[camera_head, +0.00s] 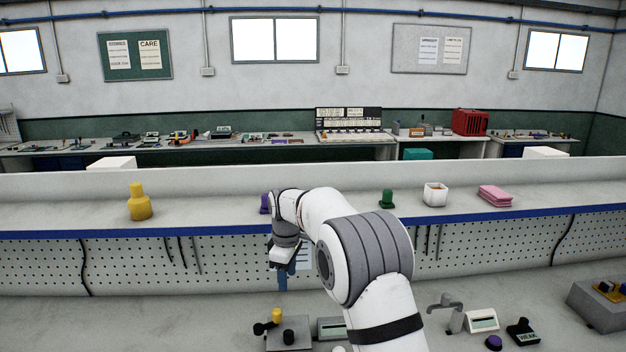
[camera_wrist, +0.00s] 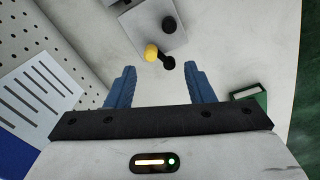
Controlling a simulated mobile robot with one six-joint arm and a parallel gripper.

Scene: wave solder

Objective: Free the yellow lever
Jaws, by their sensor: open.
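The yellow lever shows as a yellow knob (camera_head: 277,315) at a grey box on the lower bench; it also shows in the wrist view (camera_wrist: 151,52). A black ball-ended piece (camera_head: 259,329) lies right beside the knob and overlaps it in the wrist view (camera_wrist: 168,63); I cannot tell whether they touch. The grey box (camera_wrist: 150,38) carries a separate black knob (camera_wrist: 169,25). My gripper (camera_wrist: 158,72) is open and empty, its blue fingers pointing toward the lever. In the head view my gripper (camera_head: 283,280) hangs above and behind the box, apart from it.
A display unit (camera_head: 331,328) stands right of the box, partly behind my arm. Further right are a grey tap-like fixture (camera_head: 447,315), a purple knob (camera_head: 494,342) and a black switch (camera_head: 522,331). A pegboard (camera_head: 130,265) rises behind, below a shelf with a yellow bottle (camera_head: 139,203).

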